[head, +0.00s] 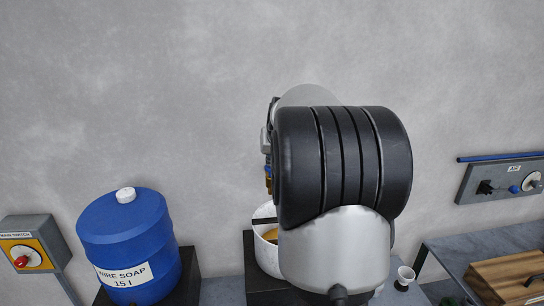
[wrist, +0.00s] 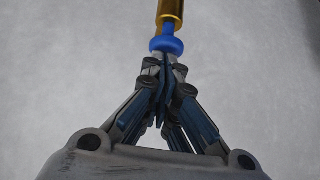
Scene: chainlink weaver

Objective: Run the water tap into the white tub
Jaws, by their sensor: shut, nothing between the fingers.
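A brass and blue tap part shows in the wrist view: a brass cylinder (wrist: 172,12) with a blue collar (wrist: 166,45) at its end. My gripper (wrist: 164,75) is shut and empty, its fingertips right at the blue collar. I cannot tell whether they touch it. In the head view, a small strip of brass and blue (head: 268,180) shows at the left edge of my arm, above the white tub (head: 262,247). My arm hides most of the tub and tap, and my gripper. Something tan shows inside the tub. No water stream is visible.
A blue wire-soap drum (head: 130,245) stands at left, beside a yellow-fronted main switch box (head: 25,255). The wall above is bare.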

